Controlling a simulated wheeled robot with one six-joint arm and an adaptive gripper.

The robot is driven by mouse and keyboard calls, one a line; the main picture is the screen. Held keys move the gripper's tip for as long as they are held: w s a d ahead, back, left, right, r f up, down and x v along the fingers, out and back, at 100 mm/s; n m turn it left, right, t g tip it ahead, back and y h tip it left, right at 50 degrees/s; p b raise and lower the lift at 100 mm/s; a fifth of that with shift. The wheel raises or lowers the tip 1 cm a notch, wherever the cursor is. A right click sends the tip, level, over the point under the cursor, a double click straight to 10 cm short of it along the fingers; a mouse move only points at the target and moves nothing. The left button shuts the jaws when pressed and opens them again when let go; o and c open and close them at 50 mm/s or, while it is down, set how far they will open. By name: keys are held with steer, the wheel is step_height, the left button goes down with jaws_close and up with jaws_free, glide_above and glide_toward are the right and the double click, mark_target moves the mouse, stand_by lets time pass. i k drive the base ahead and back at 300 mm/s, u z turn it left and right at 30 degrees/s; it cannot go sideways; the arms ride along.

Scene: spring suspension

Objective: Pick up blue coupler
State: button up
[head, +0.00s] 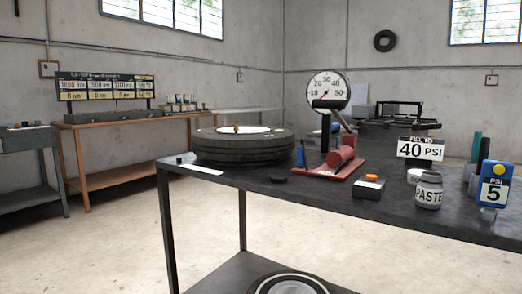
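A small upright blue piece (300,156) stands on the dark table (262,187), between the tire and the red pump. It may be the blue coupler, but it is too small to tell for sure. Another small blue patch (335,128) shows behind the pump's gauge post; I cannot tell what it is. My gripper is not in view.
A tire (245,150) lies flat at the table's left. The red foot pump (341,158) with a round gauge (327,90) stands mid-table. Open floor lies left.

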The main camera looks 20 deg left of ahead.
mark_target(300, 162)
steer(key=k, duration=0.1)
steer(key=u, duration=1.2)
